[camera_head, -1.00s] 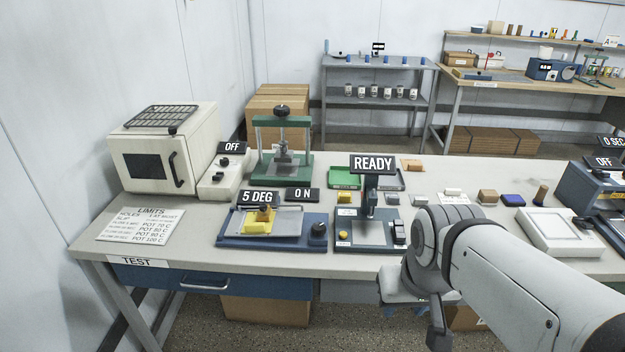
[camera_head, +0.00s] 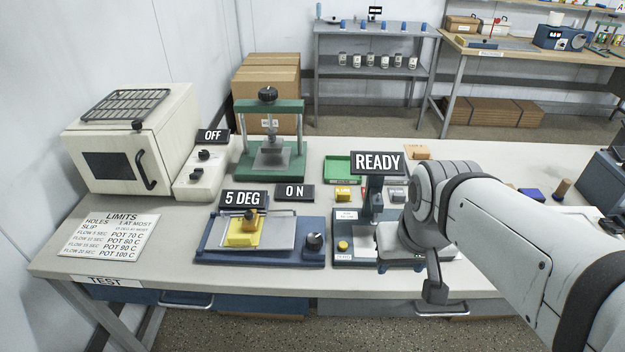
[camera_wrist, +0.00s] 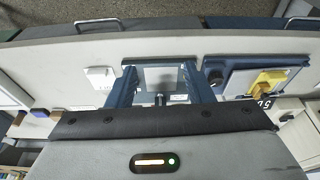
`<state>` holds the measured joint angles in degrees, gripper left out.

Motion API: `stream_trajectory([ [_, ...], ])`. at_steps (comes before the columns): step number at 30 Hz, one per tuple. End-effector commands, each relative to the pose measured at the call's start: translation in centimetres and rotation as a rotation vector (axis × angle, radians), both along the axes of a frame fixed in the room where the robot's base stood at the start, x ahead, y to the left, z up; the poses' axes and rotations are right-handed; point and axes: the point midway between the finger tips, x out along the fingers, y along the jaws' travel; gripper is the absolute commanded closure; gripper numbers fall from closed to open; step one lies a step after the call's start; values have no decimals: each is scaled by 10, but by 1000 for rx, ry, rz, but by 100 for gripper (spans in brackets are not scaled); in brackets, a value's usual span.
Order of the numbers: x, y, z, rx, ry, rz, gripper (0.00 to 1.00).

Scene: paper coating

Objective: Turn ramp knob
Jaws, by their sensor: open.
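The ramp unit (camera_head: 205,257) is a blue base with a tilting grey plate, and a yellow block (camera_head: 243,239) with a brown piece on it rests on the plate. In the head view my arm's end is right of the knob.
The "READY" device (camera_head: 345,252) stands right of the ramp, partly behind my arm. A green press (camera_head: 270,106), a white oven (camera_head: 130,150) and a switch box marked "OFF" (camera_head: 203,180) stand behind. A limits sheet (camera_head: 108,233) lies at left.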

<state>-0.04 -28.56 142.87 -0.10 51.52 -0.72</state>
Motion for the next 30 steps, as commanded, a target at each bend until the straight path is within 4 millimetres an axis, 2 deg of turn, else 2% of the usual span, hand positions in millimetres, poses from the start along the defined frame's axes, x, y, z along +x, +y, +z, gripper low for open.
stream_trajectory([
  [5, 32, 13, 8, -19, 41, 116, 41],
  [9, 76, 37, 7, -44, 91, 299, 41],
  [14, 126, 72, -8, -72, 146, 521, 41],
  [18, 159, 104, -29, -92, 186, 693, 41],
  [24, 183, 135, -57, -107, 221, 853, 41],
  [30, 190, 145, -74, -112, 234, 903, 41],
])
